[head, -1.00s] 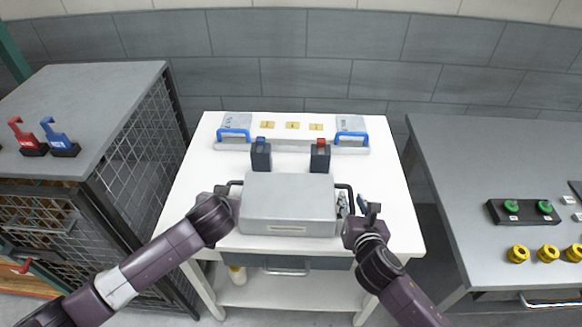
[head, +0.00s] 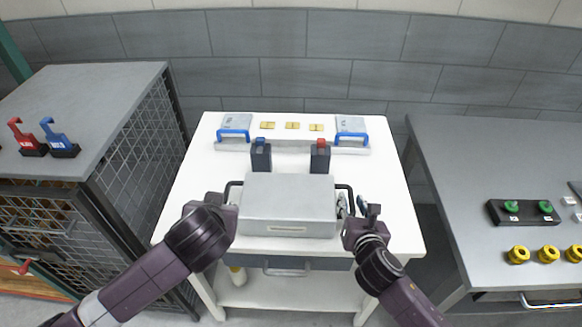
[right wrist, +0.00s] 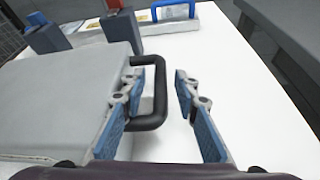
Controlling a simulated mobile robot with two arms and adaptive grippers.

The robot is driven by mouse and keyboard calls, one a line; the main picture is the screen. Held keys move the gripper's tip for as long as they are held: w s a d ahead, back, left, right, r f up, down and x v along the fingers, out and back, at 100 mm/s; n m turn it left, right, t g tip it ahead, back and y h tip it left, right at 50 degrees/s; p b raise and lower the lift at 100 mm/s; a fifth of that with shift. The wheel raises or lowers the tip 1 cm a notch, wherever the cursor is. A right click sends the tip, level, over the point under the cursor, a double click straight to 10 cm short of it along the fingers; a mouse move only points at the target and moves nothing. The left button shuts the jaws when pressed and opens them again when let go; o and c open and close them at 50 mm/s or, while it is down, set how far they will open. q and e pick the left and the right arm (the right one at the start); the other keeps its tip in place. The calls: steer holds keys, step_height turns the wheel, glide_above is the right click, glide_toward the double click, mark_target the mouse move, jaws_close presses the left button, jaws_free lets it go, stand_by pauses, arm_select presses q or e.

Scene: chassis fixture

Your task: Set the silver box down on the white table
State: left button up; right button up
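The silver box (head: 288,205) appears to rest on the front middle of the white table (head: 390,205), with a dark handle on each side. My right gripper (head: 359,206) is at the box's right side. In the right wrist view its blue-padded fingers (right wrist: 165,105) are spread apart, with the right handle (right wrist: 158,90) between them; the left finger is between handle and box. My left gripper (head: 226,203) is beside the box at the left handle (head: 231,187). Its fingers are mostly hidden by the wrist, so its grip cannot be seen.
Behind the box stand two dark blocks, one with a blue top (head: 261,157) and one with a red top (head: 320,157). A fixture with blue handles (head: 351,138) lies at the table's back. Grey benches stand left (head: 95,90) and right (head: 450,150). Bare table shows on both sides.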

steer(key=v, duration=1.1)
steer(key=shift+s, duration=0.35)
steer(key=shift+r, duration=0.15)
